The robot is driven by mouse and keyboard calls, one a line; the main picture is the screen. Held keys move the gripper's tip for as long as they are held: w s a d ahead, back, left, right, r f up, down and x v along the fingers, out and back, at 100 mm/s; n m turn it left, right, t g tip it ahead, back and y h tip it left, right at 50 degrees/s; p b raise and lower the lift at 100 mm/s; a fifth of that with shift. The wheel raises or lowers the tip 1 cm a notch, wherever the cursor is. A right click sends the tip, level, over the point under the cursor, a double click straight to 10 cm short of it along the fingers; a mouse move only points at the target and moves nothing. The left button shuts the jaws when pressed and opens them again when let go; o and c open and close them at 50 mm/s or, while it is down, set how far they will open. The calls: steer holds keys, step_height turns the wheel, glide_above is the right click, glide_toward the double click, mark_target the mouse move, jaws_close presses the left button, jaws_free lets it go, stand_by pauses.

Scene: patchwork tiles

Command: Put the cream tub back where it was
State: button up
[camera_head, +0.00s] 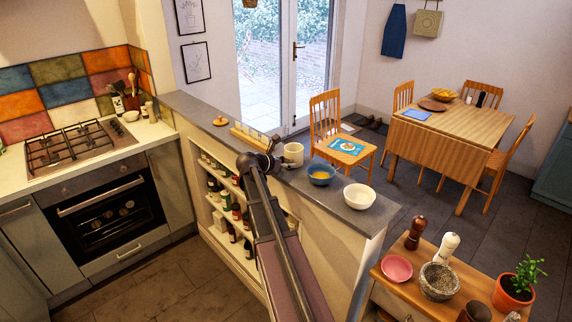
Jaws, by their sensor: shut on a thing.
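The cream tub (293,153) is a pale cylinder at the top of the half-height wall, on or just above its grey ledge (330,192); I cannot tell whether it touches the ledge. My gripper (281,159) reaches it from the left and is shut on it at its near left side. The fingers are small and dark, partly hidden by my wrist. My arm crosses the middle of the view from the bottom.
A blue bowl (321,174) with yellow contents and a white bowl (359,196) stand right of the tub. A wooden rack (246,138) with several white pieces stands left. Shelves of bottles (226,199) lie below. A chair (338,133) stands behind the ledge.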

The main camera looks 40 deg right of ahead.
steer(key=shift+f, duration=0.1)
steer(key=o, duration=1.2)
steer(key=shift+a+r+p, duration=0.35)
steer(key=shift+a+r, duration=0.1)
steer(key=shift+a, duration=0.1)
steer(key=p+v, duration=0.4)
steer(key=v, duration=0.6)
steer(key=shift+s+a, duration=0.1)
steer(key=shift+a, duration=0.3)
